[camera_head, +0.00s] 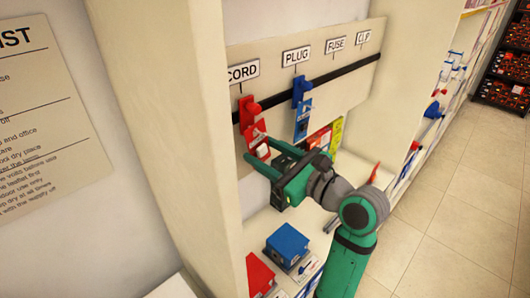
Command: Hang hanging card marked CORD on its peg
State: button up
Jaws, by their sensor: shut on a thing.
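The board (340,92) carries labels CORD, PLUG, FUSE and CLIP over a black rail. A red peg (247,107) sticks out under the CORD label (243,72). The red hanging card (255,138) is just below this peg. My green gripper (258,150) is at the card's lower part, its fingers shut on it. I cannot tell whether the card's hole is around the peg or only in front of it. A blue card (303,121) hangs at the blue peg (300,91) under PLUG.
Red and yellow-green cards (336,136) show behind my arm, partly hidden. A blue box (287,245) and a red box (259,275) stand on the shelf below. A pale upright panel (175,110) stands close left of the board. The tiled aisle at right is clear.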

jog(key=o, duration=0.9)
jog(key=shift+c, duration=0.2)
